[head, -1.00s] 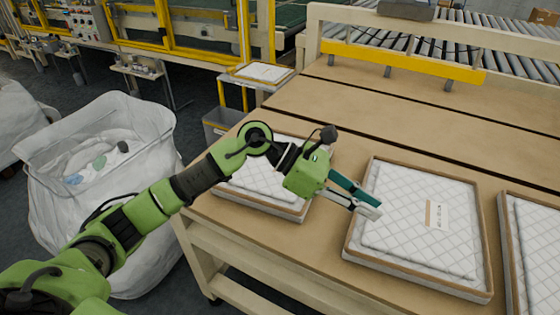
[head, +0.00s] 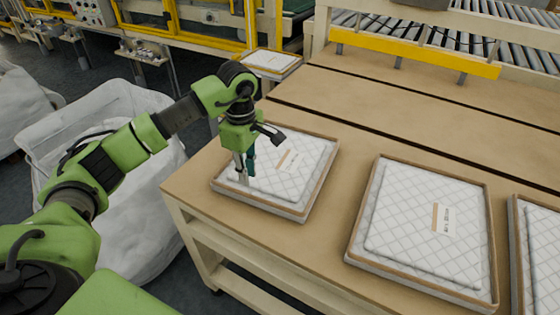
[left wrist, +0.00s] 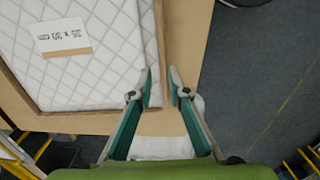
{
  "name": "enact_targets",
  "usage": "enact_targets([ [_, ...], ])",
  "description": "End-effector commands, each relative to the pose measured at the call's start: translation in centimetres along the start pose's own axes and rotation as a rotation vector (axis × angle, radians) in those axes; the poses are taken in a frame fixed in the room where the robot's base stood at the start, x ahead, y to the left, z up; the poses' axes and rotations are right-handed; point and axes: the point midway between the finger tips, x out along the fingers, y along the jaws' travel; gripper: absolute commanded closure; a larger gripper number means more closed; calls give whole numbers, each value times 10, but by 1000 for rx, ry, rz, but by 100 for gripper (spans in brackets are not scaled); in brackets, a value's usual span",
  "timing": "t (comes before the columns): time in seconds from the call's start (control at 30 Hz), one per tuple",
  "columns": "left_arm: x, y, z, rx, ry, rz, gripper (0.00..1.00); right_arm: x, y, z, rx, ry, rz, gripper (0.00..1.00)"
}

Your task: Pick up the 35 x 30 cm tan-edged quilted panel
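A white quilted panel with a tan edge (head: 305,172) lies flat on the table at the left of the row. In the left wrist view this panel (left wrist: 110,75) carries a white and tan label (left wrist: 63,37) reading 35 x 30 cm. My left gripper (head: 245,175) points down at the panel's left side. In the left wrist view the gripper (left wrist: 161,88) is open and empty, its fingertips apart near the panel's edge, one on each side as seen. I cannot tell whether they touch it. My right gripper is not in view.
Two similar quilted panels lie to the right, one in the middle (head: 408,215) and one cut off (head: 540,250). The tan table (head: 330,245) has bare strips between panels. A white bulk bag (head: 150,220) stands left of it. A yellow bar (head: 410,53) crosses the back.

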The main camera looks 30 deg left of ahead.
Motion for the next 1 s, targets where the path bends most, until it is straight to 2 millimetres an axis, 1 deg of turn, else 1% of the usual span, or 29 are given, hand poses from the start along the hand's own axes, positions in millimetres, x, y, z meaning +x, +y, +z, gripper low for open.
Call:
enact_targets([
  [0.1,12,0,0,1,0,0,83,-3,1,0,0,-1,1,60],
  [0.27,21,-2,2,2,-2,-2,83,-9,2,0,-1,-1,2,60],
  [0.43,44,-5,5,1,-1,-5,83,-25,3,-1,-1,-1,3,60],
  [0.5,55,-4,5,1,-3,-2,83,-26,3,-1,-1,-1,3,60],
  [0.6,65,-4,5,0,-2,0,83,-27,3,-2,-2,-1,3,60],
  [0.87,68,-3,5,1,-2,2,83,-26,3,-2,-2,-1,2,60],
  [0.9,68,-3,5,1,-2,2,94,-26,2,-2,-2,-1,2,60],
  [0.93,68,-3,5,1,-2,2,100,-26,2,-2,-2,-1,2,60],
  [1.0,68,-3,5,1,-2,2,100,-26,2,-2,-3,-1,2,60],
])
